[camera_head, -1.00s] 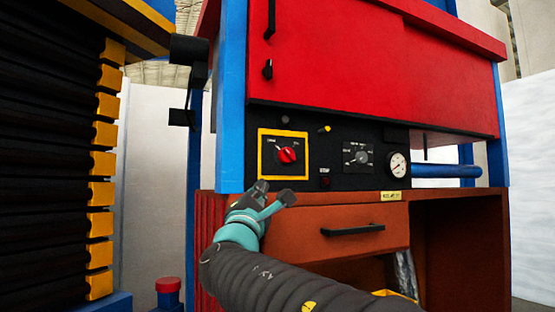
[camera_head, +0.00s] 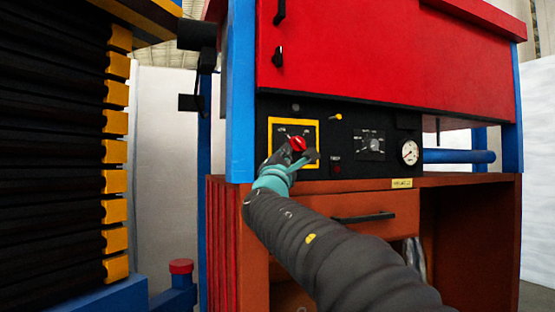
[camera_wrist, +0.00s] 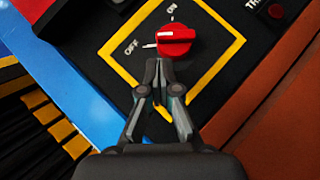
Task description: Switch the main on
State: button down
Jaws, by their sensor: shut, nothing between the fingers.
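The main switch is a red rotary knob (camera_head: 298,144) inside a yellow square frame (camera_head: 317,135) on the black control panel. In the wrist view the knob (camera_wrist: 176,41) has OFF printed to its left and ON above it. Its handle lies crosswise, with a white mark at its left end towards OFF. My gripper (camera_wrist: 158,82) is shut and empty, with its fingertips just below the knob's left part. I cannot tell whether they touch it. In the head view my gripper (camera_head: 303,161) covers the knob's lower surroundings.
A second black dial (camera_head: 373,145) and a round gauge (camera_head: 410,152) sit to the right on the panel. A drawer with a black handle (camera_head: 363,217) is below. A blue post (camera_head: 241,90) stands left of the panel.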

jog(key=shift+w+d+r, duration=0.25)
jog(key=shift+d+r, duration=0.4)
jog(key=shift+r+m+p, duration=0.1)
jog(key=shift+m+p, duration=0.2)
jog(key=shift+p, duration=0.05)
jog(key=shift+g, duration=0.3)
jog(key=shift+m+h, duration=0.3)
